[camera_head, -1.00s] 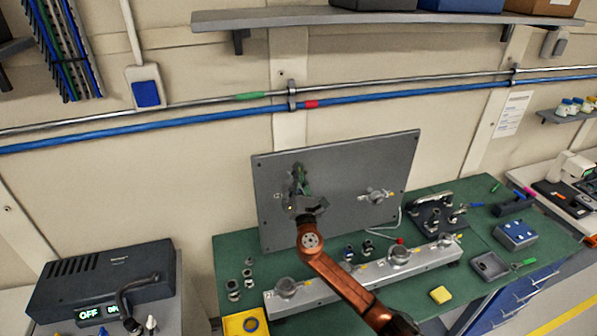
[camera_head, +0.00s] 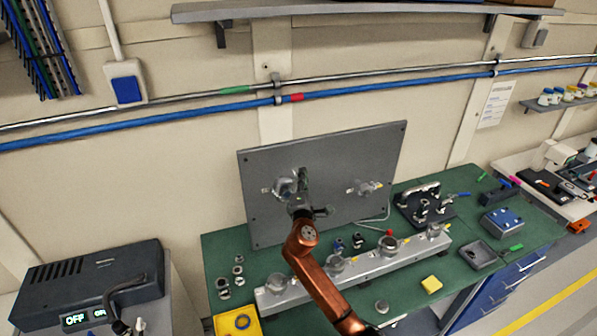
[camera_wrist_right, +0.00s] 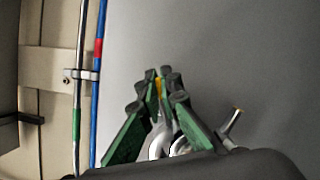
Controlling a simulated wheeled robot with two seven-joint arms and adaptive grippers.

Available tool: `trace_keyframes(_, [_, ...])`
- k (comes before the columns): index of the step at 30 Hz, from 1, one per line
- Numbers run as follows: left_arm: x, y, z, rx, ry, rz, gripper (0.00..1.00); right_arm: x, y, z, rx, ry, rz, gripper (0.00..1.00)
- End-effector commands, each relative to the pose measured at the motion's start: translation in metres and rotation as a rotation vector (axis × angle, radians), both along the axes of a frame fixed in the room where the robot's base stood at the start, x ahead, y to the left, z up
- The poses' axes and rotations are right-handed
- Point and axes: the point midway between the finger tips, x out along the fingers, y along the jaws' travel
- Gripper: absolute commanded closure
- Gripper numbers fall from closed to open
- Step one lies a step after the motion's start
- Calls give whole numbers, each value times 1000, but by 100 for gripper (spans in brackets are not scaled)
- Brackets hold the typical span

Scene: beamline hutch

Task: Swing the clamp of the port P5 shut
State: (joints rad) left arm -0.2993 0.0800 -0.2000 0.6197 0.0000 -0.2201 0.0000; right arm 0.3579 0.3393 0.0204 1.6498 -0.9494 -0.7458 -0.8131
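An upright grey panel (camera_head: 335,150) stands at the back of the bench with two round metal ports. The left panel port (camera_head: 284,187) is partly behind my right gripper (camera_head: 303,180); the right panel port (camera_head: 364,188) is clear. I cannot read which is P5. In the right wrist view my green fingers (camera_wrist_right: 160,95) are close together, with a yellow strip and a silvery curved part between or behind them. A metal rod (camera_wrist_right: 232,120) sticks out at their right. Contact and the clamp's position are unclear. My left gripper is out of view.
A metal rail with several capped ports (camera_head: 338,264) lies in front of the panel on the green bench (camera_head: 222,250). A dark controller (camera_head: 95,285) stands at left.

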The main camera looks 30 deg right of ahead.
Motion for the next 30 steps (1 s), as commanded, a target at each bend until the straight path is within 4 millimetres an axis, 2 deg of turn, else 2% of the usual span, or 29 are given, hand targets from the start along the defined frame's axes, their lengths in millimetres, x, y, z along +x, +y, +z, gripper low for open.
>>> trace_keyframes(6, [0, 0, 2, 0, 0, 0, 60, -1, -6, -20, 173, -41, 0, 100])
trace_keyframes(13, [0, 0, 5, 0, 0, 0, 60, -2, -9, -35, 297, -71, 0, 100])
trace_keyframes(30, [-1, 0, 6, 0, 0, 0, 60, -2, -9, -47, 381, -88, 0, 100])
